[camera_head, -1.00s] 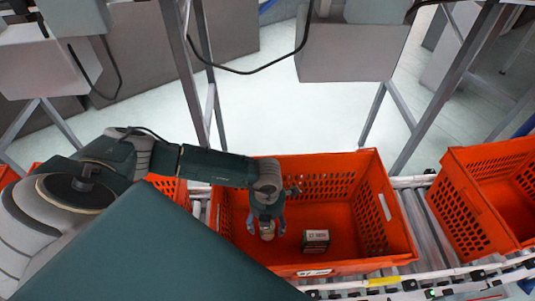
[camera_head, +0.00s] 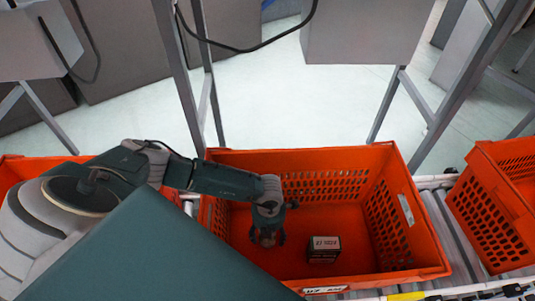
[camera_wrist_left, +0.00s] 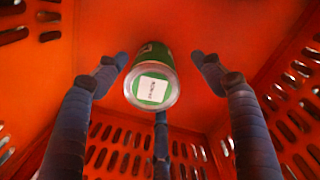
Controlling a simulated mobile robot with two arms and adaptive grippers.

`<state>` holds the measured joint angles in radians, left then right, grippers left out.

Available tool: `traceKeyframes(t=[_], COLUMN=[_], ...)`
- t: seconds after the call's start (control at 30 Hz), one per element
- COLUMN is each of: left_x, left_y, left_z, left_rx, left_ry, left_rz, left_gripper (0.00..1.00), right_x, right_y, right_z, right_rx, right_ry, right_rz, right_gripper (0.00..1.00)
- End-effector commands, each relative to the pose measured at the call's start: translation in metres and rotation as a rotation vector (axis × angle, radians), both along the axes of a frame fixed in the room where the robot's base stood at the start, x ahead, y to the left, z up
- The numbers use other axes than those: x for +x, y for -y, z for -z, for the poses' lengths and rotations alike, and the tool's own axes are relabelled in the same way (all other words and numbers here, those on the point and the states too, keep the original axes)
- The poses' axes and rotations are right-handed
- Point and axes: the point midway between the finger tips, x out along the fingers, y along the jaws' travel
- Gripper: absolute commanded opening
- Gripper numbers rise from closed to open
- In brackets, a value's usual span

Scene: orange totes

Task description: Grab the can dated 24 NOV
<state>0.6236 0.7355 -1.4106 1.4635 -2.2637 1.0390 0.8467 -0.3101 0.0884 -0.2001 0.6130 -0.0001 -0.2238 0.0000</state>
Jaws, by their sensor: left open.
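A can (camera_wrist_left: 155,82) with a green end and a white label shows end-on in the left wrist view. The small print on the label is too blurred to read. My left gripper (camera_head: 267,240) is inside the orange tote (camera_head: 388,165), pointing down. Its fingers are open and spread around the can, with visible gaps beside it. In the head view the can is mostly hidden by the fingers. A small dark box (camera_head: 324,255) with a white printed label sits on the tote floor to the right of the gripper. My right gripper is not in view.
A second orange tote (camera_head: 490,205) stands to the right on the roller conveyor (camera_head: 445,230). Another orange tote (camera_head: 20,165) shows partly at the left behind my arm. The tote's perforated walls surround the gripper; its floor is clear right of the box.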

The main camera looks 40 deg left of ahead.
Motion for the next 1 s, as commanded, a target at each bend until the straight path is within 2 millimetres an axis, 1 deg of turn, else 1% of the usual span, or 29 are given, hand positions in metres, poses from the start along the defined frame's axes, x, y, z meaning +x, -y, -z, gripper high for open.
traceKeyframes(t=[0.2, 0.33, 0.43, 0.63, 0.67, 0.7, 0.77, 0.8, 0.87, 0.9, 0.93, 0.97, 1.0], left_x=[0.004, 0.004, 0.004, 0.004, 0.004, 0.004, 0.004, 0.004, 0.004, 0.004, 0.004, 0.004, 0.005], left_y=[-0.007, -0.007, -0.007, -0.007, -0.007, -0.007, -0.008, -0.008, -0.008, -0.008, -0.008, -0.008, -0.007], left_z=[0.028, 0.045, 0.051, 0.051, 0.051, 0.051, 0.051, 0.051, 0.051, 0.051, 0.051, 0.051, 0.05], left_rx=[0.002, 0.001, 0.001, 0.0, 0.0, 0.0, 0.001, 0.001, 0.001, 0.001, 0.001, 0.001, 0.0], left_ry=[-0.002, -0.002, -0.001, -0.001, -0.001, -0.001, -0.001, -0.001, -0.001, -0.001, -0.001, -0.001, 0.0], left_rz=[-0.002, -0.001, 0.0, 0.0, 0.0, -0.001, -0.001, -0.001, -0.001, -0.001, -0.001, -0.001, -0.001], left_gripper=[0.68, 0.68, 0.68, 0.68, 0.66, 0.58, 0.46, 0.38, 0.26, 0.18, 0.12, 0.08, 0.08], right_x=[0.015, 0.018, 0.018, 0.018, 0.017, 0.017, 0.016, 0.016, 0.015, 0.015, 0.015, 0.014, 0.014], right_y=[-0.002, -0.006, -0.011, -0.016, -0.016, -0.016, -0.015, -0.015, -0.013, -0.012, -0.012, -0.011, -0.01], right_z=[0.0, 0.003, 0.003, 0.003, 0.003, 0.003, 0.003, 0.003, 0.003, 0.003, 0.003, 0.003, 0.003], right_rx=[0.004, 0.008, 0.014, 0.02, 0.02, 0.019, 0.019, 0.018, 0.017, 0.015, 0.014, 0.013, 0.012], right_ry=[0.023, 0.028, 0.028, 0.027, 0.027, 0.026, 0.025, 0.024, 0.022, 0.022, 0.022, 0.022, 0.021], right_rz=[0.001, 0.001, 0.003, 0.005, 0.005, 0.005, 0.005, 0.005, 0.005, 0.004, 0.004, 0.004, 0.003], right_gripper=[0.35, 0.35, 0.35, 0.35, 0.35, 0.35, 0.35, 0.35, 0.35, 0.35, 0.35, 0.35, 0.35])
